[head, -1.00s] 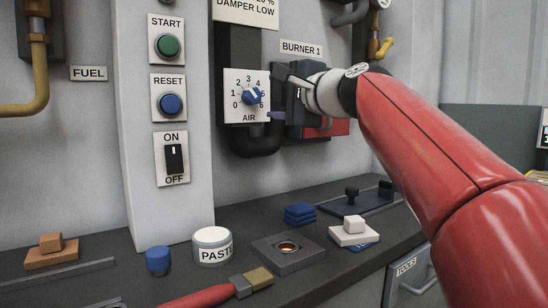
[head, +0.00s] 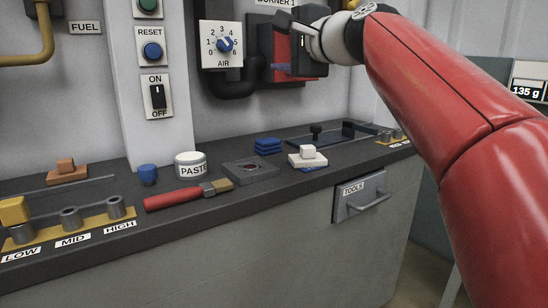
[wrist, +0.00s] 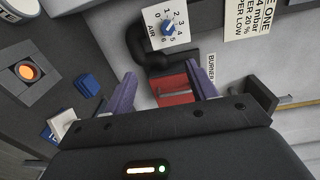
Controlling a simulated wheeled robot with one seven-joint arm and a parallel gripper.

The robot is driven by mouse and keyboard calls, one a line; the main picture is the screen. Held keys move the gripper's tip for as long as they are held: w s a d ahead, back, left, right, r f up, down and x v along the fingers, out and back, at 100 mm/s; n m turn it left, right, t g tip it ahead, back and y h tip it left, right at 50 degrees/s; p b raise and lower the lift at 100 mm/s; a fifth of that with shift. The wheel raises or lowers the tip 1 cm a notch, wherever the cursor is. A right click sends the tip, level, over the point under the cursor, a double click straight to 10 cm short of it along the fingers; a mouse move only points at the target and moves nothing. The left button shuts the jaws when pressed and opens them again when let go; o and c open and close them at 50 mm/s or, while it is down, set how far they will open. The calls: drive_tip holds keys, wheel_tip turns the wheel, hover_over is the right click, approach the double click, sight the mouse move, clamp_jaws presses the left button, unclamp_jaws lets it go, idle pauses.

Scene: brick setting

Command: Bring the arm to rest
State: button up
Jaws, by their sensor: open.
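My gripper (head: 279,42) is at the upper middle of the head view, at the end of my raised red arm. It is in front of the red BURNER 1 box (head: 264,42) and right of the AIR dial (head: 224,44). In the wrist view the two purple fingers of my gripper (wrist: 164,86) stand wide apart with nothing held between them. The red box (wrist: 174,91), with a grey bar across it, shows beyond the fingers. I cannot tell the exact gap between fingers and box.
A TOOLS drawer (head: 358,195) is in the counter front. A pillar (head: 158,118) stands left.

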drive_tip(key=s+d+f+n+g+h, duration=0.3)
drive_tip(key=s+f, duration=0.6)
drive_tip(key=f, duration=0.5)
drive_tip(key=s+d+f+n+g+h, duration=0.3)
drive_tip(key=s+d+f, duration=0.3)
drive_tip(key=s+f, duration=0.4)
drive_tip(key=s+d+f+n+g+h, duration=0.3)
drive_tip(key=s+f, duration=0.6)
drive_tip(key=f, duration=1.1)
drive_tip(key=d+n, duration=0.1)
drive_tip(key=n, duration=0.1)
drive_tip(key=shift+s+d+n+h, duration=0.3)
drive_tip(key=shift+s, duration=0.05)
